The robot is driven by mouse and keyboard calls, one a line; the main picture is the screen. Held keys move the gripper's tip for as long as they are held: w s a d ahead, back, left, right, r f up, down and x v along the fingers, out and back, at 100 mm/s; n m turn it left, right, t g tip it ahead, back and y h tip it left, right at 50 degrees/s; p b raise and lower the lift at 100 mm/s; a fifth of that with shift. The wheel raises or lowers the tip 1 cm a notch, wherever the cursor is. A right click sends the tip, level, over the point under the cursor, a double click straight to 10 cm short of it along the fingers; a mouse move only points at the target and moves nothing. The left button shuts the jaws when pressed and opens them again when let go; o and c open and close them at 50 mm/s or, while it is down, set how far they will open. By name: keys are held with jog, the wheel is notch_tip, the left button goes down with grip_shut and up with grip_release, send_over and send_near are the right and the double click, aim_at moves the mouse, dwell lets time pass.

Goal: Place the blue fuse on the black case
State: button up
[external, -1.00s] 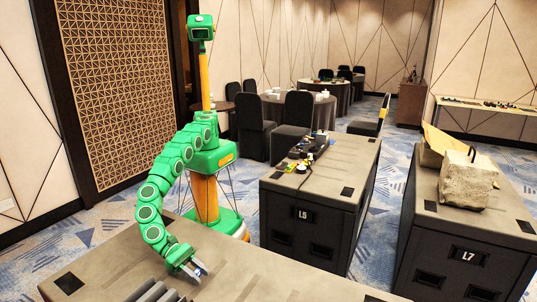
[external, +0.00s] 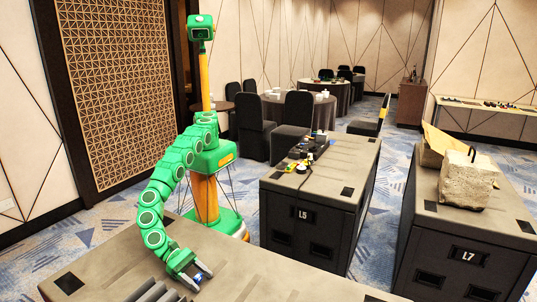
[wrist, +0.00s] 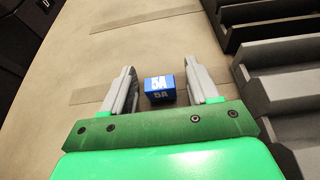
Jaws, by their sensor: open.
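The blue fuse (wrist: 160,90) is a small blue block marked "5A" in white. In the wrist view it sits between the two grey fingers of my gripper (wrist: 162,72), with a gap on both sides. My gripper is open and not holding it. In the external view my gripper (external: 202,275) is low over the near grey-brown top, and the fuse shows only as a small blue patch at its fingers. I cannot tell for certain which thing is the black case; dark cases labelled L5 (external: 301,216) and L7 (external: 467,257) stand to the right.
Grey ridged blocks (external: 152,292) lie on the near top (external: 265,278), close to the right of my gripper in the wrist view (wrist: 275,85). Small items (external: 302,165) and a black object (external: 318,146) lie on L5. A concrete block (external: 467,182) stands on L7.

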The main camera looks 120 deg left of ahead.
jog(key=shift+s+r, duration=0.1)
jog(key=shift+r, duration=0.1)
jog(key=v, duration=1.1)
jog(key=shift+s+r, duration=0.15)
jog(key=shift+s, duration=0.2)
